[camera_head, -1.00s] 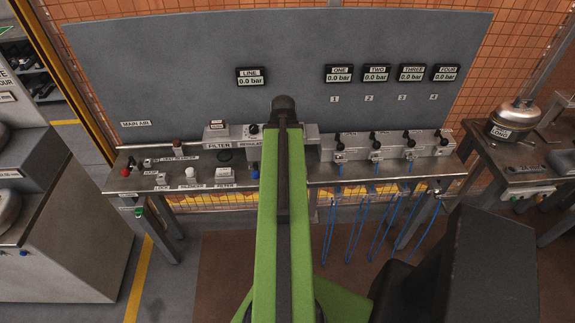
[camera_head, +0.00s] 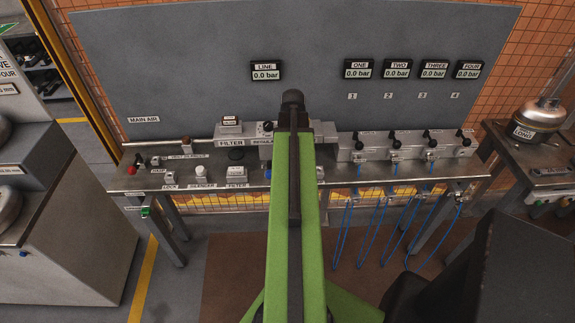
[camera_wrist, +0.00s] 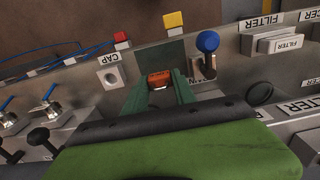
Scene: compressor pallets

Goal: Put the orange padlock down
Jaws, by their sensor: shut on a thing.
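The orange padlock (camera_wrist: 159,79) shows in the wrist view as a small orange block between the green fingers of my gripper (camera_wrist: 160,86). The gripper is shut on it, over the bench top among the fittings. I cannot tell whether the padlock touches the surface beneath it. In the head view my green arm reaches over the bench (camera_head: 215,176) and hides the gripper and the padlock.
In the wrist view a blue knob (camera_wrist: 208,42) stands right of the gripper, and a square fitting (camera_wrist: 111,77) by the CAP label is at left. A yellow block (camera_wrist: 173,20) and red block (camera_wrist: 121,38) lie beyond. Blue hoses (camera_head: 385,230) hang below the bench.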

